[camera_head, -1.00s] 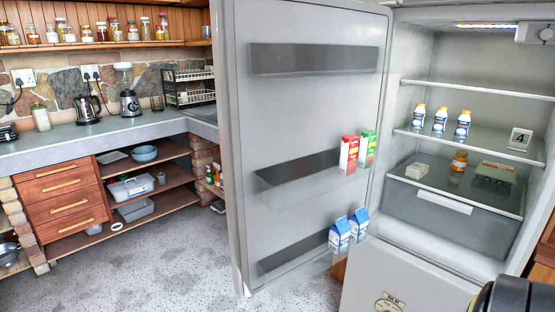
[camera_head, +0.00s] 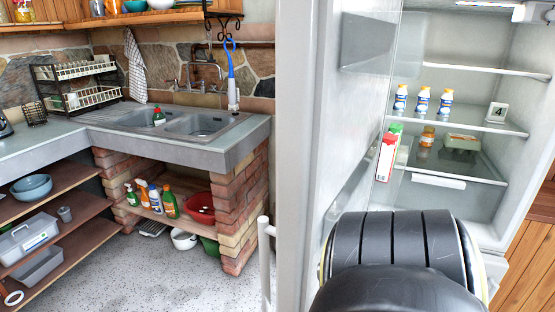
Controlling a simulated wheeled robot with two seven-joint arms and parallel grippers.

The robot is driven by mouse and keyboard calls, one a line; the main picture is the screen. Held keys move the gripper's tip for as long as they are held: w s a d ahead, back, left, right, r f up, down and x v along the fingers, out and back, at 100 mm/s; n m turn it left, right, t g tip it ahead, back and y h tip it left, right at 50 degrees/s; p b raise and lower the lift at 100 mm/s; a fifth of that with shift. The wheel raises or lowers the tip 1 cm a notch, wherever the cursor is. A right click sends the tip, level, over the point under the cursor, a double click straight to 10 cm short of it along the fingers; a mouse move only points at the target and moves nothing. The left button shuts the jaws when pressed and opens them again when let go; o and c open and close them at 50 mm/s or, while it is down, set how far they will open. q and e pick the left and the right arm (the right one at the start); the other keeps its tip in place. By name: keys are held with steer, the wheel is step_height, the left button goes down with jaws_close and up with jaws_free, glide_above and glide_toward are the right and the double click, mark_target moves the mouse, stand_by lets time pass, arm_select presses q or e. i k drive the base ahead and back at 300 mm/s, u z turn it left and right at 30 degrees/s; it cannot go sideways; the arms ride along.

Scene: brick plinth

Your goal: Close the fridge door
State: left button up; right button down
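The fridge door (camera_head: 322,100) stands open, seen nearly edge-on in the head view. A slice of its inner side shows, with a red carton (camera_head: 386,158) and a green-topped carton behind it on a door shelf. The fridge interior (camera_head: 480,35) is visible to the right of the door. A pale upright bar (camera_head: 265,262), perhaps the door handle, stands at the door's left side. A black link of my arm covers the lower part of the door and fridge. Neither gripper shows, so any contact with the door is hidden.
A sink counter (camera_head: 200,145) on brick supports (camera_head: 238,215) stands left of the door, with bottles and bowls on the shelf below. Speckled floor (camera_head: 180,280) is clear in front of it. White bottles (camera_head: 422,101) stand on a fridge shelf.

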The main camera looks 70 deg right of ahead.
mark_target(336, 61)
steer(key=i, duration=1.75)
steer(key=z, duration=3.95)
steer(key=i, duration=1)
steer(key=z, duration=0.95)
steer(key=k, duration=1.1)
steer(key=u, duration=1.2)
